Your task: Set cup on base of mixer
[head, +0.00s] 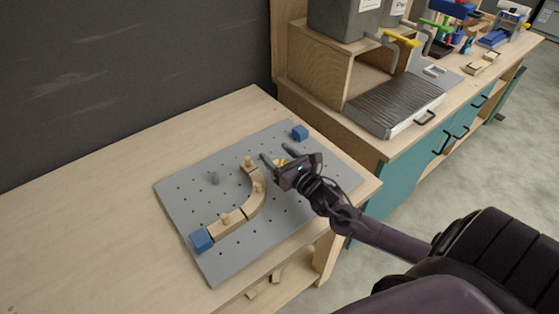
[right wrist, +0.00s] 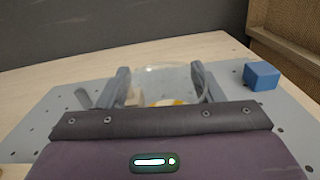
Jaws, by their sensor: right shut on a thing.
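My right gripper (head: 277,156) is over the right part of a grey board with holes, its fingers pointing away from me. In the right wrist view, its two fingers (right wrist: 165,88) are shut on a clear, see-through rounded thing (right wrist: 160,75), possibly a cup. Something yellow shows low between the fingers; a small yellow patch (head: 281,162) also shows there in the head view. Most of the held thing is hidden by the gripper body. I cannot make out a mixer or its base. My left gripper is not in view.
The grey board (head: 190,187) lies on a wooden table (head: 90,225). It bears a curved wooden track (head: 257,195), a grey peg (head: 214,178), a near blue block (head: 201,240) and a far blue block (head: 300,132). A wooden cabinet with a ribbed grey tray (head: 395,103) stands right.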

